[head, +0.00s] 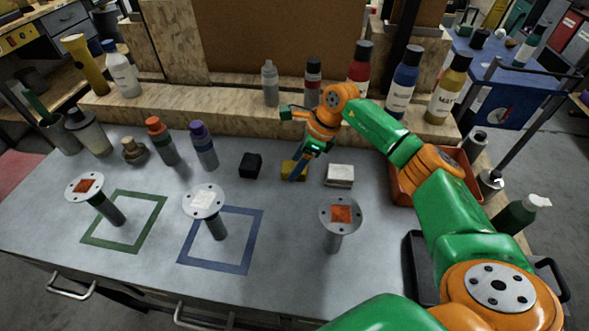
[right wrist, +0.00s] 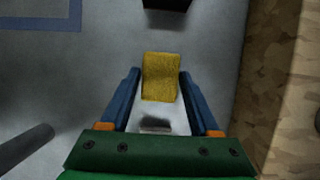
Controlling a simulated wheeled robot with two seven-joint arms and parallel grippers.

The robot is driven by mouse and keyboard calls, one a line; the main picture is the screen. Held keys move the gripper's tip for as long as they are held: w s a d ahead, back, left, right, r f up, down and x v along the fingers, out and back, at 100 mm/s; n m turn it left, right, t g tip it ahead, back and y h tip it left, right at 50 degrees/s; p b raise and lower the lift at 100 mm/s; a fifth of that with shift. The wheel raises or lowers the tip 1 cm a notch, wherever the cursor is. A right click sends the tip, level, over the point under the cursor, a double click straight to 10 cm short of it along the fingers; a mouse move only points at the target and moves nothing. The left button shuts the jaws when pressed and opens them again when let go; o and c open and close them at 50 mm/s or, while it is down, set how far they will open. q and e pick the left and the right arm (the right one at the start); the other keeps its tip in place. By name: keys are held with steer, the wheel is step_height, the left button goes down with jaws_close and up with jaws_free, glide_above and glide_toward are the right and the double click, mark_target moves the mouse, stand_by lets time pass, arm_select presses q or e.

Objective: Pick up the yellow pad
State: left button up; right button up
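The yellow pad (head: 291,168) lies on the grey table, partly hidden by my right gripper (head: 297,166) in the head view. In the right wrist view the yellow pad (right wrist: 161,78) shows whole between the two blue fingers of my right gripper (right wrist: 160,74). The fingers are apart, one on each side of it, with a narrow gap showing beside the pad. I cannot tell how far the fingertips are above the table. My left gripper is not in view.
A black block (head: 250,165) lies left of the yellow pad and a white pad (head: 339,175) right of it. Round-topped stands (head: 340,216) are nearer the front. Bottles (head: 203,146) stand at the back left. A red bin (head: 402,187) is at the right.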

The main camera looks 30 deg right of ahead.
mark_target(290, 166)
steer(key=c, duration=0.8)
steer(key=shift+r, duration=0.25)
steer(key=shift+c, duration=0.2)
step_height(290, 166, up, 2)
steer(key=shift+w+r, duration=0.1)
steer(key=shift+r, duration=0.15)
steer(key=s+a+r+b, duration=0.4)
steer(key=s+a+r, duration=0.3)
steer(key=a+r, duration=0.3)
steer(key=shift+s+a, duration=0.35)
steer(key=shift+a, duration=0.6)
